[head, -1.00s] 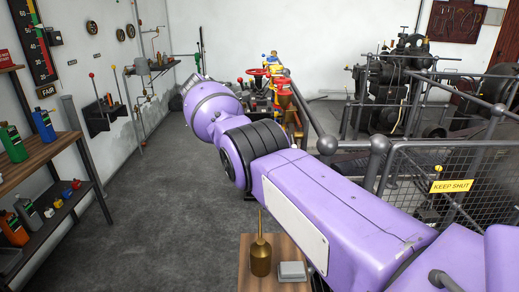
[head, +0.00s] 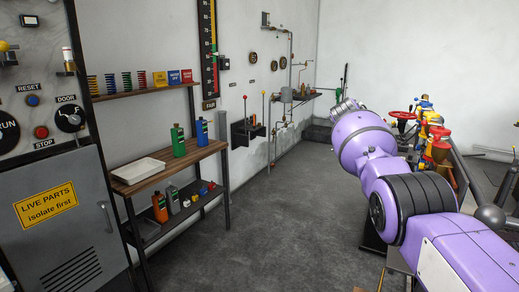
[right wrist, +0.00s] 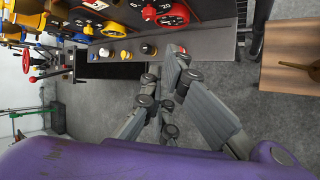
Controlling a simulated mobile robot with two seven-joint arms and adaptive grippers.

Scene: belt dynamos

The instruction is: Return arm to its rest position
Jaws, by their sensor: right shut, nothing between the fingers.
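My right arm (head: 420,195), purple with black ribbed bands, reaches in from the right edge of the head view. It points away over the floor beside the red and yellow valve fittings. Its silvery end (head: 345,112) shows only in part there. In the right wrist view my right gripper (right wrist: 163,70) has its grey fingers closed together with nothing between them. It is apart from the grey ledge (right wrist: 205,45) with small coloured knobs beyond it. My left gripper is in neither view.
A red handwheel (head: 402,115) and a yellow-blue fitting (head: 426,105) stand close beside the arm. A grey cabinet (head: 60,215) and a wooden shelf (head: 205,152) with bottles line the left. The floor (head: 285,220) between is clear. A wooden surface (right wrist: 290,60) shows in the wrist view.

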